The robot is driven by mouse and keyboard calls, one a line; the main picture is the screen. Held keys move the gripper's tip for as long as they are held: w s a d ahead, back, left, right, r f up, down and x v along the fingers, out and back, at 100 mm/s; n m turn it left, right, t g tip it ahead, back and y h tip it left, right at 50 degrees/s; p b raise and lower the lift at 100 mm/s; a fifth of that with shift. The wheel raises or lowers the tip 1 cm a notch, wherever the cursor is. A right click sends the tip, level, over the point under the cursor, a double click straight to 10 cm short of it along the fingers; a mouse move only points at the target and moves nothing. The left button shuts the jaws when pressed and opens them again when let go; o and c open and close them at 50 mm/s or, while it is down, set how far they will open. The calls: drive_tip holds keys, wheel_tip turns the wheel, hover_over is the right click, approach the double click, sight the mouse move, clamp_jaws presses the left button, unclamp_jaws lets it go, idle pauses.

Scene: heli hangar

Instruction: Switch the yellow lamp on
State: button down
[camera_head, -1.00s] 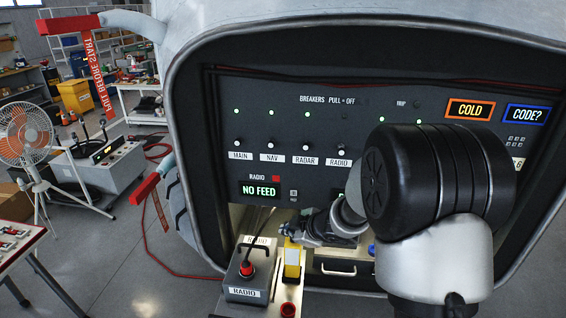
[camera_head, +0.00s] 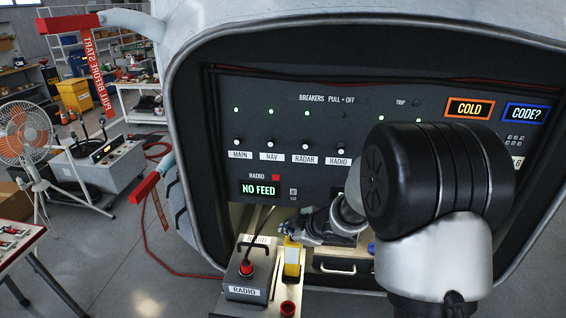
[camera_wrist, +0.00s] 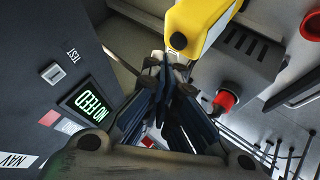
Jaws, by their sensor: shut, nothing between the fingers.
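The yellow lamp (camera_head: 292,262) stands upright on the ledge below the panel, with a pale front face. In the wrist view the yellow lamp (camera_wrist: 202,22) is at the top, with a dark round part at its near corner. I cannot see any glow from it. My gripper (camera_head: 287,229) is at the lamp's top in the head view. In the wrist view my gripper (camera_wrist: 165,65) is shut and empty, its fingertips just beside the lamp's dark-knobbed end. I cannot tell whether they touch it.
A grey RADIO box (camera_head: 246,273) with a red knob stands close left of the lamp. A red cap (camera_head: 288,308) is in front. The breaker panel (camera_head: 320,118) rises behind, with a NO FEED display (camera_head: 259,190). A drawer (camera_head: 343,268) is to the right.

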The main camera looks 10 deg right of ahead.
drive_tip(key=shift+f, duration=0.1)
drive_tip(key=shift+w+d+f, duration=0.3)
drive_tip(key=shift+f, duration=0.35)
idle(0.4)
drive_tip(key=shift+s+a+r+p, duration=0.2)
drive_tip(key=shift+s+r+p, duration=0.2)
drive_tip(key=shift+r, duration=0.3)
wheel_tip(320, 180, up, 7)
drive_tip(key=s+p, duration=0.1)
drive_tip(key=p, duration=0.5)
drive_tip(key=shift+s+a+p, duration=0.2)
drive_tip(key=shift+a+p, duration=0.1)
drive_tip(key=shift+f, duration=0.1)
